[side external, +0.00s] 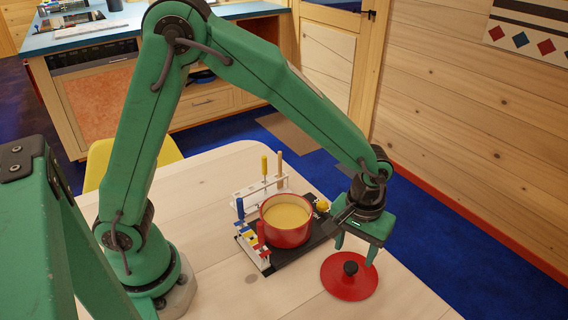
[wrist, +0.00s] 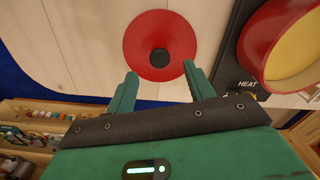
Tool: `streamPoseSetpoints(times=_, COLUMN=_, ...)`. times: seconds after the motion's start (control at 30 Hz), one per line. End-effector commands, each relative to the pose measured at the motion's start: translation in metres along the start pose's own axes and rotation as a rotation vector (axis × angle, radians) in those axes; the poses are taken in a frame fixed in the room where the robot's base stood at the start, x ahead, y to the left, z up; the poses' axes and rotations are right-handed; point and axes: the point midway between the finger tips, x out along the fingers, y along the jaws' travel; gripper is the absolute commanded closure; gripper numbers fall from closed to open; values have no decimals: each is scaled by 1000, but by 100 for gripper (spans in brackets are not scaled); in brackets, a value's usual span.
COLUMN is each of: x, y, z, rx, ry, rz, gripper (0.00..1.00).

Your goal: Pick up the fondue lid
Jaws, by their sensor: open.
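The fondue lid (side external: 336,280) is a flat red disc with a black knob (side external: 350,268) at its centre, and lies on the table to the right of the pot in the side view. In the wrist view the lid (wrist: 160,28) is at the top centre, just beyond my fingertips. My gripper (side external: 355,254) is open and empty, above the lid and apart from it. In the wrist view my gripper's fingers (wrist: 160,76) are spread to either side of the knob's line. The red fondue pot (side external: 287,238) holds yellow fondue and stands uncovered.
The pot stands on a black heater base (side external: 319,231) marked HEAT. A white rack (side external: 262,199) with coloured-handled forks stands behind it, and more forks lie at its left. The pale table (side external: 215,205) has free room around the lid. A yellow chair (side external: 99,158) is behind.

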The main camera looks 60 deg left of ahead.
Motion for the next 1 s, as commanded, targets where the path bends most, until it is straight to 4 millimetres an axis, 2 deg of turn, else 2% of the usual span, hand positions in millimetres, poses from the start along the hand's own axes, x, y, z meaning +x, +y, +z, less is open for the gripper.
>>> streamPoseSetpoints(times=0.43, x=45, y=0, z=-1, rx=0, ry=-1, rz=-1, gripper=47)
streamPoseSetpoints(times=1.0, x=48, y=1, z=-1, rx=0, ry=0, rz=0, gripper=47)
